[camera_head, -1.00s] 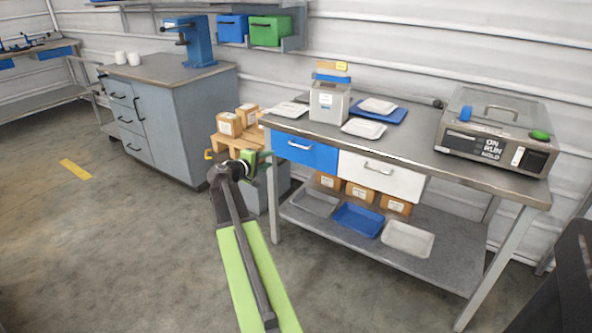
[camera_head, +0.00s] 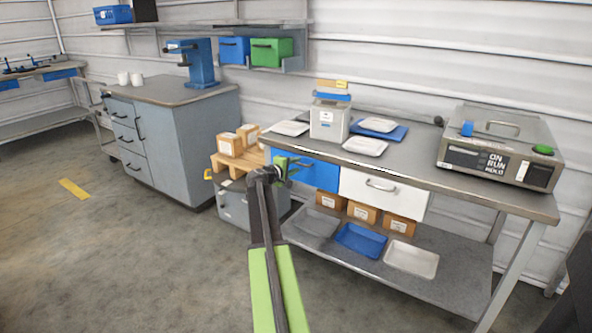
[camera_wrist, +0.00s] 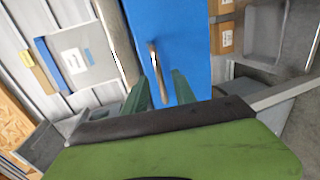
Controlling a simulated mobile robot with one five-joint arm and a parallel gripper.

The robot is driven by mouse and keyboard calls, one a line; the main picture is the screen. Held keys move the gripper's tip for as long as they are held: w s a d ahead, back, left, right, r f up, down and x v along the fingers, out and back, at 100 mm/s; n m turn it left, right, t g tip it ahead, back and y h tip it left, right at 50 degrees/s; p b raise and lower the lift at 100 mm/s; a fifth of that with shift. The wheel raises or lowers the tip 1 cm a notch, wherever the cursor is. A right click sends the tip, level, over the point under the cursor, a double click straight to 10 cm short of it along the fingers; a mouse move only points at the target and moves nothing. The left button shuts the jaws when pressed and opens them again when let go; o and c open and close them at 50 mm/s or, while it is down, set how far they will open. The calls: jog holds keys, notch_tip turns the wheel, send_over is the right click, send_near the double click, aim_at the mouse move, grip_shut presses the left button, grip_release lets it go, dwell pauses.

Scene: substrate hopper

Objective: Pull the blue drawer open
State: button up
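The blue drawer (camera_head: 318,174) sits under the left end of the workbench top, beside the white drawer (camera_head: 383,195), and its front looks flush with it. In the wrist view the blue drawer front (camera_wrist: 190,40) fills the upper middle, with its bar handle (camera_wrist: 158,72) running up and down the picture. My gripper (camera_head: 287,169) is at the left part of the drawer front and hides some of it. In the wrist view my gripper (camera_wrist: 161,88) has its two green fingers apart, one on each side of the handle's lower end. I cannot tell whether they touch it.
The bench top (camera_head: 430,162) holds a grey container (camera_head: 328,122), white trays and a metal machine (camera_head: 500,150). The lower shelf (camera_head: 450,275) holds boxes and trays. A pallet with cartons (camera_head: 230,146) stands left of the bench. The floor in front is clear.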

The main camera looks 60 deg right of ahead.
jog(key=shift+x, duration=0.8)
grip_shut()
dwell(0.8)
